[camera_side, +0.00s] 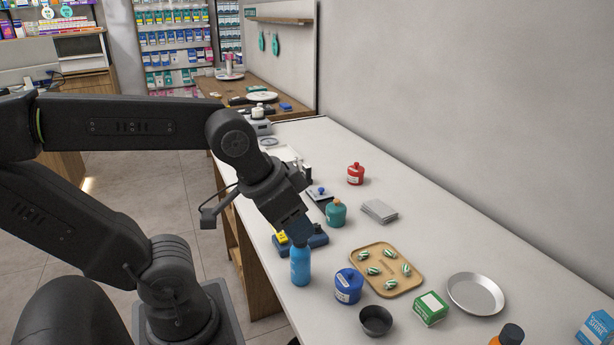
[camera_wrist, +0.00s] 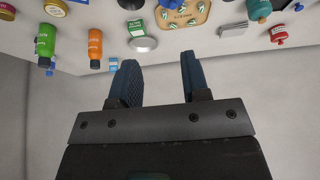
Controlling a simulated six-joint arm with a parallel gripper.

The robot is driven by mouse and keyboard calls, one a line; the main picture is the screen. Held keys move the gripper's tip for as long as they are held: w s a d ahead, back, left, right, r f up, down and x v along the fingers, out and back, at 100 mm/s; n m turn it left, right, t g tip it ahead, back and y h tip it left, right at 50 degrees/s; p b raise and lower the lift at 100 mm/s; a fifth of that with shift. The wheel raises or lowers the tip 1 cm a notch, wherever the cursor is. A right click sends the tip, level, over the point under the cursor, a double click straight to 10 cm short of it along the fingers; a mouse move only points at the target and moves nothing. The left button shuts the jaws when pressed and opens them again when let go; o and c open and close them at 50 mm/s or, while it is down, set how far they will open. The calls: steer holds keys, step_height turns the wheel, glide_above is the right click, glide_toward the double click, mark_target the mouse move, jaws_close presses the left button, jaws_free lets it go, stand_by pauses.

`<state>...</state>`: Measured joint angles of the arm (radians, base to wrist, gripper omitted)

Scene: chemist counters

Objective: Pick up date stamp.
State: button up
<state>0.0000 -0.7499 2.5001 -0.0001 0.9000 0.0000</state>
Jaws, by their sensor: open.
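I cannot single out the date stamp with certainty. A small dark item with a blue knob (camera_side: 321,191) sits mid-counter in the side view, behind the teal jar (camera_side: 336,214), and may be it. My gripper (camera_side: 299,235) points down over the counter's near edge, with its tips close to a blue bottle (camera_side: 300,267) in that view. The blue-knobbed item is not clear in the wrist view.
A wooden tray (camera_side: 378,289) with striped sweets, a blue jar (camera_side: 348,286), a dark bowl (camera_side: 376,321), a green box (camera_side: 431,309) and a metal dish (camera_side: 476,293) crowd the front. A red jar (camera_side: 356,174) and grey cards (camera_side: 379,211) stand farther back.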

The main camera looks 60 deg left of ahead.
steer(key=shift+o, duration=0.2)
steer(key=shift+o, duration=0.9)
